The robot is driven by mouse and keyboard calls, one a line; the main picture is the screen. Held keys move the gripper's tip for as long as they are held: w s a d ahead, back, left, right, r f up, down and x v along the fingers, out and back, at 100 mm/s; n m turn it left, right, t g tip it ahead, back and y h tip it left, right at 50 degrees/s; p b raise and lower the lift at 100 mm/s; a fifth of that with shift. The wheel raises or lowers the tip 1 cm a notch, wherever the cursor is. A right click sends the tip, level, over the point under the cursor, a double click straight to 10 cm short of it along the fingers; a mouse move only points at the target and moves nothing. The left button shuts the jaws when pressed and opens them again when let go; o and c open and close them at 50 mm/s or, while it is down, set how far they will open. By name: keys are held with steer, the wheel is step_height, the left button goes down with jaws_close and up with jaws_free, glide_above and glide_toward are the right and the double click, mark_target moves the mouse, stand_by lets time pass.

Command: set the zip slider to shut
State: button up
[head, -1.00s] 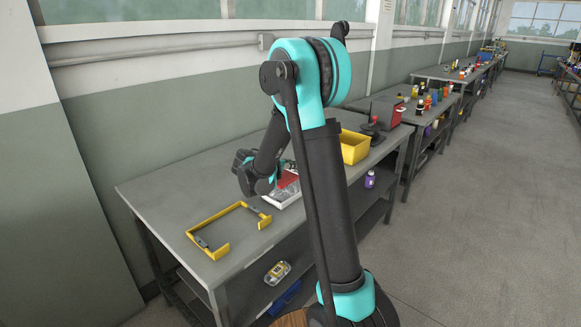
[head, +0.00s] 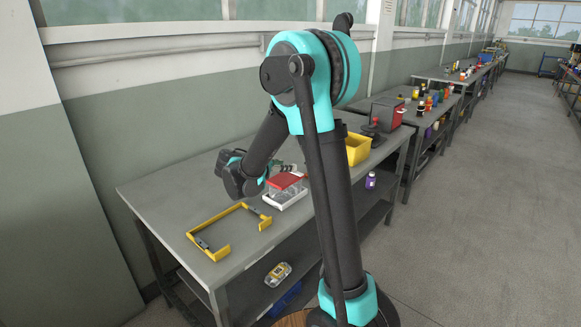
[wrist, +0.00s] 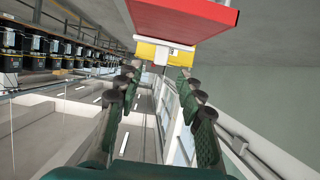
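A clear box-like object with a red top (head: 286,181) sits on a white base (head: 288,202) on the bench. I cannot make out which part of it is the zip slider. In the wrist view a red and white block (wrist: 185,18), probably the same object's red part, fills the top edge close to the camera. My gripper (wrist: 158,85) is open, its two pairs of dark green fingers apart with nothing between them. In the head view my gripper (head: 283,167) is just behind and left of the red top, partly hidden; I cannot tell whether it touches.
A yellow bin (head: 358,148) stands at the right, beyond my arm. A purple bottle (head: 370,181) and a yellow-grey device (head: 278,273) are on the lower shelf.

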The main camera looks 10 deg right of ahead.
steer(key=shift+v, duration=2.7)
steer(key=v, duration=0.5)
steer(key=x, duration=1.7)
jaws_close()
steer(key=shift+w+d, duration=0.1)
